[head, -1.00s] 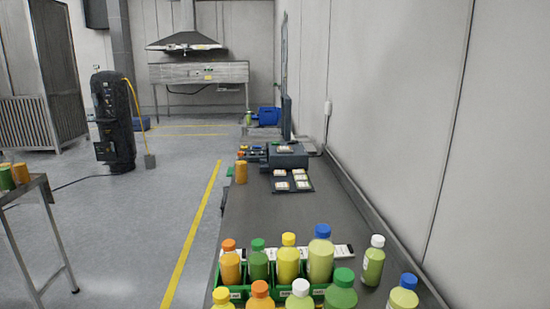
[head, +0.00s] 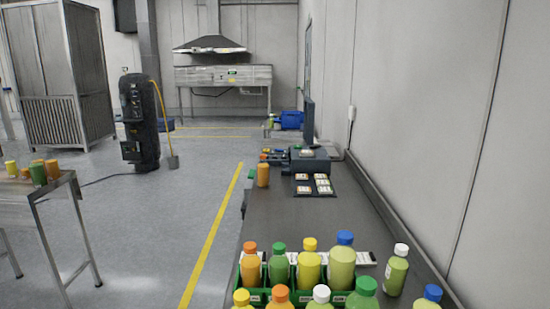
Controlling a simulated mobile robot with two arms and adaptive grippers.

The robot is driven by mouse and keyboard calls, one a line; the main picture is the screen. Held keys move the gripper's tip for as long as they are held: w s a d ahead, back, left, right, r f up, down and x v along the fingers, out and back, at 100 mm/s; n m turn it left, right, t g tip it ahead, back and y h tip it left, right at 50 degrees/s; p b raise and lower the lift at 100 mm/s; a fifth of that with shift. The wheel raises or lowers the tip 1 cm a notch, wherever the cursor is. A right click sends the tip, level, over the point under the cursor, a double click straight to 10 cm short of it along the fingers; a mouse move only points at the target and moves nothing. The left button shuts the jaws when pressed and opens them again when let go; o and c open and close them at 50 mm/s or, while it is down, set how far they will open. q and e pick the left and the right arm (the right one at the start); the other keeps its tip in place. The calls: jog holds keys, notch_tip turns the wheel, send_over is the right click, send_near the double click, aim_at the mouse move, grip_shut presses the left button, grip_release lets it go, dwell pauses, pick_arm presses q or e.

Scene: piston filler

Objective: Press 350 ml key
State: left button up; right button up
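A dark machine (head: 309,162) stands toward the far end of the long grey counter, with an upright dark panel (head: 308,123) behind it. A dark pad (head: 333,193) in front of it bears several small pale labelled pieces (head: 303,189). One more pale piece (head: 306,152) lies on top of the machine. Their labels are too small to read, so I cannot tell which is the 350 ml key. Neither gripper is in view.
Several capped bottles (head: 309,268), some in a green crate (head: 285,297), fill the counter's near end. An orange container (head: 263,175) stands left of the pad. The counter's middle (head: 305,222) is clear. A wall (head: 430,130) bounds the right; a side table (head: 50,195) stands left, with open floor between.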

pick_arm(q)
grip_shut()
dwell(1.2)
